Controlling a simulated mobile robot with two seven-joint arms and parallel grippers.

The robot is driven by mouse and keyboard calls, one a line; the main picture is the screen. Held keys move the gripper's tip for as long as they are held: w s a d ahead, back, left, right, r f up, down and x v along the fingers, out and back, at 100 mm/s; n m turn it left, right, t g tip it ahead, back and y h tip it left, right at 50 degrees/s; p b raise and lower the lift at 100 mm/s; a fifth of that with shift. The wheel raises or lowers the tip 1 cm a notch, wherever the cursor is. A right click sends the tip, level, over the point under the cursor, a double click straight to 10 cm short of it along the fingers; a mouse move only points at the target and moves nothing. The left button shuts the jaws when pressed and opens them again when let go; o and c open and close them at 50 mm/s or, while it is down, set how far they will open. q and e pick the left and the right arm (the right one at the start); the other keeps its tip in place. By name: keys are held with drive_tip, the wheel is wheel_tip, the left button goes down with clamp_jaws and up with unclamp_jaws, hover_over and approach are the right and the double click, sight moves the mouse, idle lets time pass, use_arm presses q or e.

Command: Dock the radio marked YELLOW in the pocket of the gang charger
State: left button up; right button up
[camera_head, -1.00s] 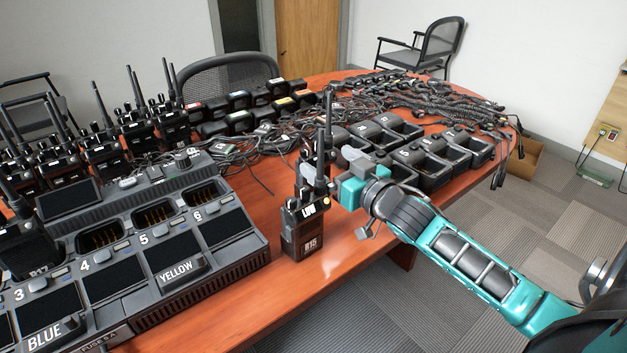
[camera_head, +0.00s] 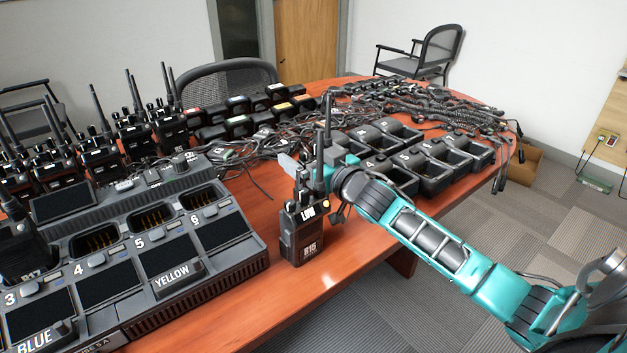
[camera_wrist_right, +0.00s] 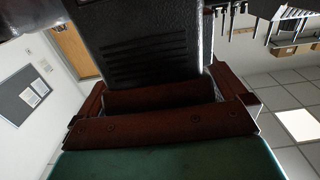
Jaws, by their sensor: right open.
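A black radio (camera_head: 302,240) stands upright on the table, right of the gang charger (camera_head: 225,277). It bears R15, a white label and a small yellow dot; I cannot read YELLOW on it. My right gripper (camera_head: 308,174) is open at the radio's upper part, with one grey finger showing behind it. In the right wrist view, a dark ribbed body (camera_wrist_right: 140,45) is close in front of the open jaws. The charger carries a YELLOW plate (camera_head: 172,276) below pocket 5 (camera_head: 153,219) and a BLUE plate further left. Pockets 4, 5 and 6 look empty. My left gripper is not in view.
A radio (camera_head: 28,240) marked R17 sits in the charger's pocket 3. Several radios (camera_head: 100,160) stand at the back left. Single chargers (camera_head: 440,170) and tangled cables (camera_head: 430,105) cover the back right. The table is bare in front of the standing radio.

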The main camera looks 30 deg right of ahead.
drive_tip(key=shift+r, duration=0.1)
drive_tip(key=c, duration=1.5)
